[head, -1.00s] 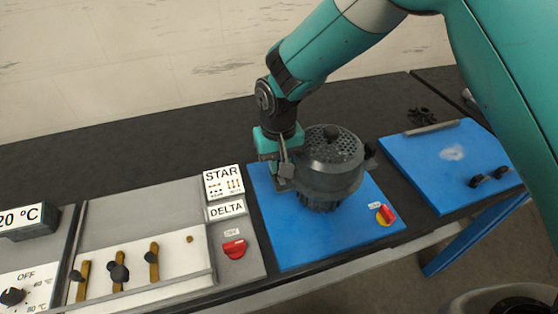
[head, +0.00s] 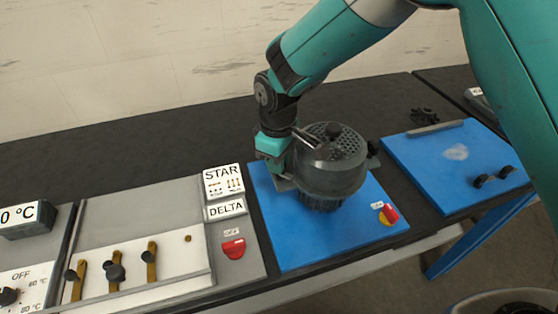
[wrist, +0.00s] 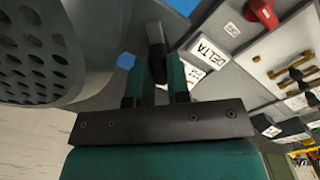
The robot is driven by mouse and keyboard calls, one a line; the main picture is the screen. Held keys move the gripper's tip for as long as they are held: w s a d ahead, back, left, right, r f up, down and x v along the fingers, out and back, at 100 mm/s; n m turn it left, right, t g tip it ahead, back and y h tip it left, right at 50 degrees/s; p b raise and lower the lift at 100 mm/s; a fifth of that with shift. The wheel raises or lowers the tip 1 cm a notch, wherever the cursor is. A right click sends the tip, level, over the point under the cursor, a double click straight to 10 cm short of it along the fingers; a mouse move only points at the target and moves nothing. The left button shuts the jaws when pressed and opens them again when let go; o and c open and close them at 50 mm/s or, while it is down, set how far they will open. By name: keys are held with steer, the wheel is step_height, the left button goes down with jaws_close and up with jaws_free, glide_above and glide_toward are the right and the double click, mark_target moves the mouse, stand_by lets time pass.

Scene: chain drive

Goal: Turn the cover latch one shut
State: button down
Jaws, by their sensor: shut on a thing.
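The dark grey motor housing with its perforated cover (head: 330,175) stands on a blue board. It fills the left of the wrist view (wrist: 50,55). My gripper (head: 280,165) is at the left side of the cover. In the wrist view my gripper (wrist: 157,85) has its teal fingers closed on the cover latch (wrist: 155,38), a dark bar between the fingertips. In the head view a grey bar (head: 307,138), probably this latch, points across the cover's left edge. The latch's pivot is hidden. A second dark latch-like part (head: 373,148) is on the cover's right side.
To the left is a grey panel with a STAR/DELTA sign (head: 224,190), a red knob (head: 233,248) and several levers. Another blue board (head: 420,165) lies to the right.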

steer(key=n, duration=0.3)
steer(key=shift+n, duration=0.4)
steer(key=shift+s+r+n+b, duration=0.1)
steer(key=shift+n+b, duration=0.3)
steer(key=shift+n, duration=1.5)
steer(key=c, duration=1.4)
jaws_free()
steer(key=shift+o, duration=0.2)
step_height(320, 180, up, 17)
steer(key=b, duration=0.3)
steer(key=shift+r, duration=0.2)
